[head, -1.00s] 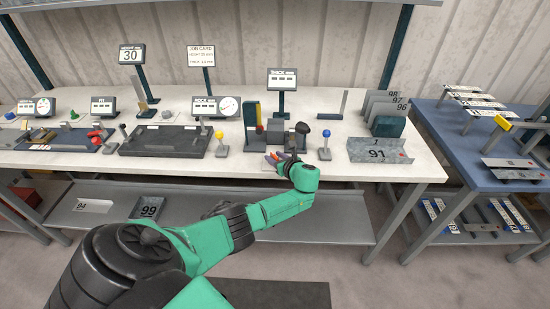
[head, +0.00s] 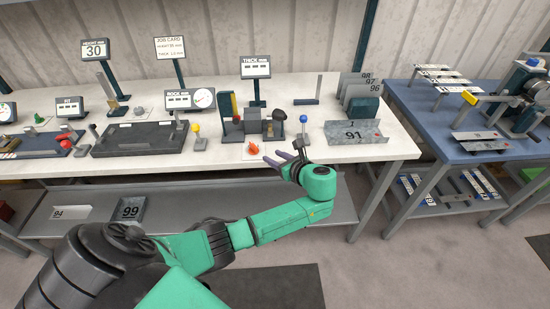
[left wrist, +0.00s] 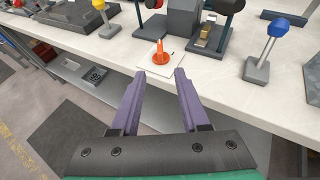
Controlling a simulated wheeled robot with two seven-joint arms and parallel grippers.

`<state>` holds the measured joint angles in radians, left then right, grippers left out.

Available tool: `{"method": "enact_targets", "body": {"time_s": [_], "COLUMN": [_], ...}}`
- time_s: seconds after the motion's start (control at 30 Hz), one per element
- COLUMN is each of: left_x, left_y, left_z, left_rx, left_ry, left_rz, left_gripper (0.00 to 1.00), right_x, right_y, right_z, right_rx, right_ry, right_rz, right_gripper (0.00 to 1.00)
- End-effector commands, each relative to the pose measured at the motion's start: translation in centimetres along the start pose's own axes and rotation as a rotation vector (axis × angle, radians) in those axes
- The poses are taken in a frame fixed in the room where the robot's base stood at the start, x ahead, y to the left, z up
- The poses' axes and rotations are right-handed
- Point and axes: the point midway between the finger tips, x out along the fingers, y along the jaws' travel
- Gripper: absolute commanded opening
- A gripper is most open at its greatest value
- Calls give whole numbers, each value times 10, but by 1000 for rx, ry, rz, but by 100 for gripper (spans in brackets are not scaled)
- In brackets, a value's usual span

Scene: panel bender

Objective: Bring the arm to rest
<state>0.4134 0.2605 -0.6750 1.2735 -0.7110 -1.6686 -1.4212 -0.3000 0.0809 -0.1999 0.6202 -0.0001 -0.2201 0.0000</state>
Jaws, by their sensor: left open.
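My left arm comes in from the left in the head view, green and black. Its gripper (head: 279,161) is at the front edge of the white workbench (head: 225,160), with purple fingers. In the left wrist view the fingers (left wrist: 160,76) are apart with nothing between them, so the gripper is open and empty. A small orange-red object (head: 253,148) stands on a pale square just beyond the fingertips. In the left wrist view this object (left wrist: 160,52) looks like a small cone, apart from the fingers. My right gripper is not in view.
A yellow-knobbed lever (head: 198,140) is left. A blue table (head: 450,120) stands at the right. Floor is clear in front of the bench's lower shelf (head: 290,216).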

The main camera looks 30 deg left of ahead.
Motion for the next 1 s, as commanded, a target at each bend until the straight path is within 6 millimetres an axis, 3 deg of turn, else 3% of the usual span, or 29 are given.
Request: {"method": "enact_targets", "body": {"time_s": [0.47, 0.57, 0.67, 0.77, 0.8, 0.87, 1.0], "left_x": [0, 8, 30, 53, 58, 64, 59], "left_y": [0, 3, 13, 39, 53, 79, 156], "left_z": [0, -20, -78, -164, -200, -252, -364], "left_rx": [0, -14, -77, -206, -270, -378, -678], "left_ry": [1, 39, 159, 348, 428, 541, 773], "left_rz": [0, -6, -17, 3, 25, 76, 269], "left_gripper": [45, 45, 45, 45, 45, 45, 45], "right_x": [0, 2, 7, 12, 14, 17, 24], "right_y": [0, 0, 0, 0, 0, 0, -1], "right_z": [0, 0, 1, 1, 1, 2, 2], "right_rx": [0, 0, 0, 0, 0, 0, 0], "right_ry": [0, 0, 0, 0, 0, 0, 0], "right_rz": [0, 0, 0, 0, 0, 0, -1], "right_gripper": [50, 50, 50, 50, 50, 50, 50]}}
